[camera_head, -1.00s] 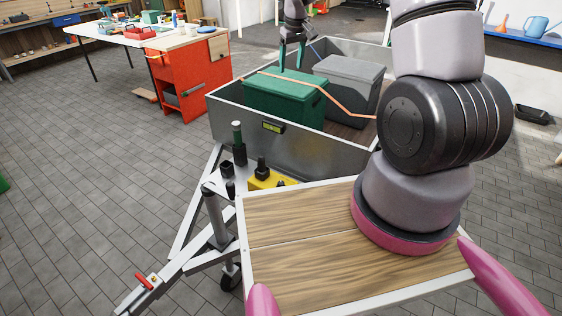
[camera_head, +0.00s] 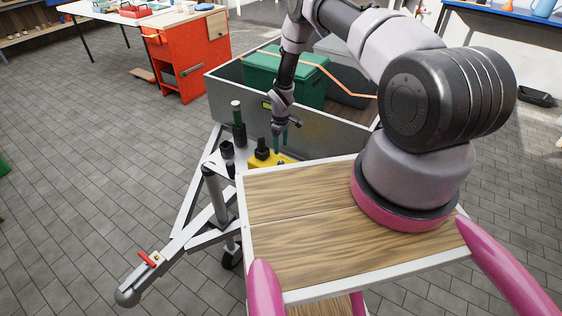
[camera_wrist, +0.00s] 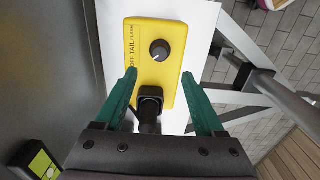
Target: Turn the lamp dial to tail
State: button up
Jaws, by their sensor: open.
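The yellow lamp box (camera_head: 254,163) sits on the trailer's front frame, partly hidden by my arm in the head view. In the wrist view the yellow lamp box (camera_wrist: 139,72) carries printed labels; OFF and TAIL are readable, and a third beyond TAIL is hard to read. A black plug (camera_wrist: 150,95) stands on the box nearer my gripper. My gripper (camera_wrist: 158,74) is open above the box, its green fingers on either side, the dial beyond the fingertips. In the head view my gripper (camera_head: 281,141) points down.
The metal trailer wall (camera_head: 235,102) rises directly behind the box. The trailer holds a green case (camera_head: 262,68). A wooden-topped surface (camera_head: 300,235) lies in front. A red cabinet (camera_head: 180,60) stands farther back.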

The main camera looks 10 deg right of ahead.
aim_at(281, 162)
notch_tip(281, 162, down, 10)
jog(key=shift+r, duration=0.15)
dwell(0.3)
grip_shut()
